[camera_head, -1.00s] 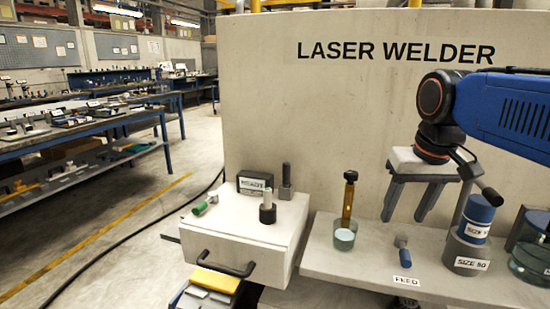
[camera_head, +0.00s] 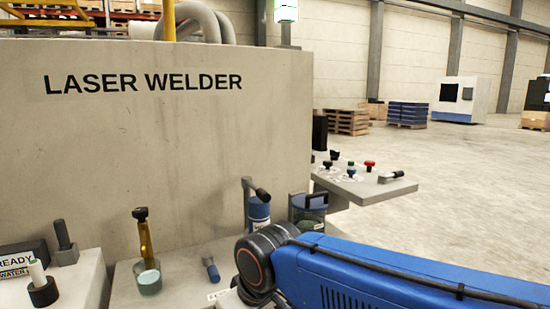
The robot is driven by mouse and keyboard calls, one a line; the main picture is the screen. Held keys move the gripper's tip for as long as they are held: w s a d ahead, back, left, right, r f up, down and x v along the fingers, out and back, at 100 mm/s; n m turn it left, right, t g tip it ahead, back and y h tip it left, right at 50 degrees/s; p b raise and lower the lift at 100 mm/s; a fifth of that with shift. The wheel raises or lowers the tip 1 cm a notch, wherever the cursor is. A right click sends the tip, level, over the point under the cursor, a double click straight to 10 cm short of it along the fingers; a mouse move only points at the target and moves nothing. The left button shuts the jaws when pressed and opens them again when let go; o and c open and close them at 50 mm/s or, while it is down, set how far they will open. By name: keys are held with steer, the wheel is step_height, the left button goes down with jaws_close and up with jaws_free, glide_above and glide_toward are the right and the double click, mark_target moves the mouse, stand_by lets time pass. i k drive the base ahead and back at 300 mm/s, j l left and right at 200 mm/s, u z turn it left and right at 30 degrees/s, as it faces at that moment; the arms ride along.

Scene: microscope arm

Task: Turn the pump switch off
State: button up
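No switch labelled as the pump's can be made out. A grey control shelf (camera_head: 397,188) on the right side of the laser welder carries small knobs: a red one (camera_head: 369,164), a blue-green one (camera_head: 351,171) and dark ones. A lever with a pale handle (camera_head: 391,175) is at its right end. Any labels there are too small to read. My blue arm reaches in from the lower right. My gripper is left of the control shelf and nearer the camera.
The welder housing (camera_head: 170,140) fills the left. Open floor (camera_head: 470,200) lies right, with distant pallets (camera_head: 347,121).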

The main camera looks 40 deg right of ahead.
mark_target(335, 155)
steer(key=z, duration=1.6)
steer(key=l+u, duration=0.1)
steer(key=l, duration=0.15)
steer(key=i, duration=0.05)
